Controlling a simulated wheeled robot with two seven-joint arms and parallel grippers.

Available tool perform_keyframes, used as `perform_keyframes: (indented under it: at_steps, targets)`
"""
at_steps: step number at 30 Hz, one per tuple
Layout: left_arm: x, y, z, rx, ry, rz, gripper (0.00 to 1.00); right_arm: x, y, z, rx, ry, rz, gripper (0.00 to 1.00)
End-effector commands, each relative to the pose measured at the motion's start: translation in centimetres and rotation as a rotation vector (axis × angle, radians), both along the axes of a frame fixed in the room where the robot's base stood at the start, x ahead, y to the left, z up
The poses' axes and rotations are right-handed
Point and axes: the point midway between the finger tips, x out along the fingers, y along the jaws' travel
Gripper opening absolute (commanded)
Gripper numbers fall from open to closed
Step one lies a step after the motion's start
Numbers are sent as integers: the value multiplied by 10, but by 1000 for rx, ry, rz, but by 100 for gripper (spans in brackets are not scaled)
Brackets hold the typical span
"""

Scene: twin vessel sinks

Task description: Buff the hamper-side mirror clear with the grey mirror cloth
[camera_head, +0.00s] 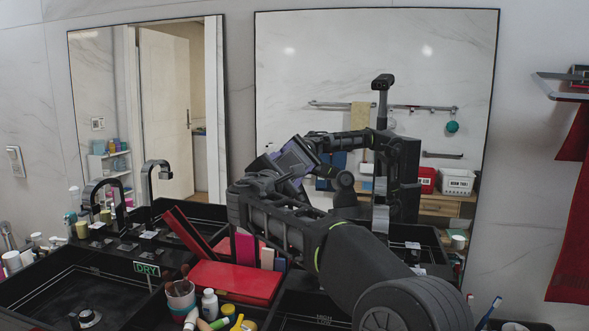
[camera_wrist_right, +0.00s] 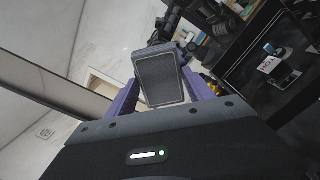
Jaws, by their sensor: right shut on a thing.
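Two framed mirrors hang on the marble wall: a left mirror (camera_head: 165,85) and a larger right mirror (camera_head: 330,55). No hamper shows clearly, so I cannot tell which is the hamper-side one. My right gripper (camera_head: 297,160) is raised in front of the lower left part of the right mirror. In the right wrist view its purple fingers are shut on a flat grey rectangular piece, the grey mirror cloth (camera_wrist_right: 160,80). I cannot tell whether the cloth touches the glass. My left gripper is not in view.
Below the mirrors, the dark counter holds black basins (camera_head: 75,285), black taps (camera_head: 150,180), a red case (camera_head: 235,282), and a cup of brushes (camera_head: 181,298). Several bottles crowd the front. A red towel (camera_head: 572,210) hangs at the far right under a shelf (camera_head: 563,88).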

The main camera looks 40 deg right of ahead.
Motion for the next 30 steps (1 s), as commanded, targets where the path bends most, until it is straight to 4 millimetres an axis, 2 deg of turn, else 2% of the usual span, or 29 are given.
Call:
perform_keyframes:
  at_steps: [16,30]
  targets:
    - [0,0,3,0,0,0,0,8,6,1,0,0,0,29]
    - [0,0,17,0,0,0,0,38,23,1,0,0,0,29]
